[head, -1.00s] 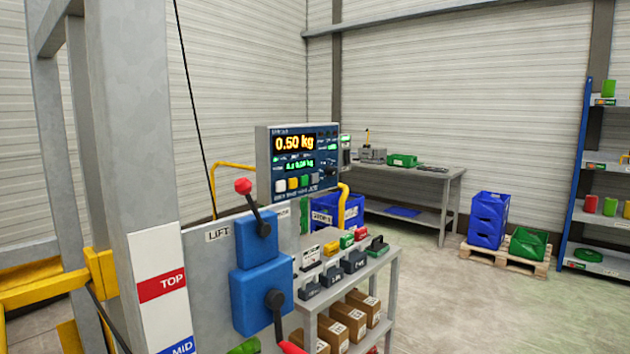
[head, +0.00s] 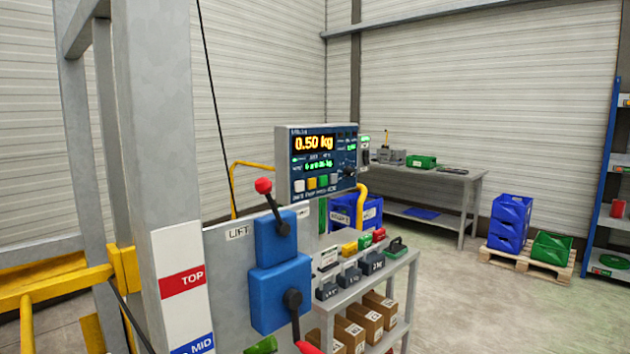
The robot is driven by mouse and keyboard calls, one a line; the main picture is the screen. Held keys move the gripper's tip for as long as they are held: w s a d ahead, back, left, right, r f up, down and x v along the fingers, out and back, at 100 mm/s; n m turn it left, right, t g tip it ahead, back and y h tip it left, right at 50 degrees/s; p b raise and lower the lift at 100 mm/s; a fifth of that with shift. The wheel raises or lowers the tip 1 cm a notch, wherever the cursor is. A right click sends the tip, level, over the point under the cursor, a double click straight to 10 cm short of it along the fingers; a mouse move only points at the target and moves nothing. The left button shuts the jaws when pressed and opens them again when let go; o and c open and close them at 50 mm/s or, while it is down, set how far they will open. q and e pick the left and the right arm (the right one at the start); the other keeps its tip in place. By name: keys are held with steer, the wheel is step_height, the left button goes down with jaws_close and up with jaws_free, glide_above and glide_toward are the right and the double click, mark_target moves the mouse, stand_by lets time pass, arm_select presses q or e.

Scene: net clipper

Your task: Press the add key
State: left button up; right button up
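The weighing display panel (head: 316,161) stands in the middle of the head view, behind the lever plate. Its screen reads 0.50 kg in orange, with smaller green digits below. Along its lower edge is a row of keys: a white key (head: 299,185), a yellow key (head: 311,183), a green key (head: 323,181) and a grey key (head: 335,179). The key labels are too small to read, so I cannot tell which is the add key. Neither of my grippers shows in the view.
A lever plate with blue boxes (head: 281,293) and a red-knobbed lever (head: 263,186) stands in front of the panel, beside a grey post (head: 160,120). A trolley (head: 398,273) with weights and cartons is right of it. Open floor (head: 480,310) lies further right.

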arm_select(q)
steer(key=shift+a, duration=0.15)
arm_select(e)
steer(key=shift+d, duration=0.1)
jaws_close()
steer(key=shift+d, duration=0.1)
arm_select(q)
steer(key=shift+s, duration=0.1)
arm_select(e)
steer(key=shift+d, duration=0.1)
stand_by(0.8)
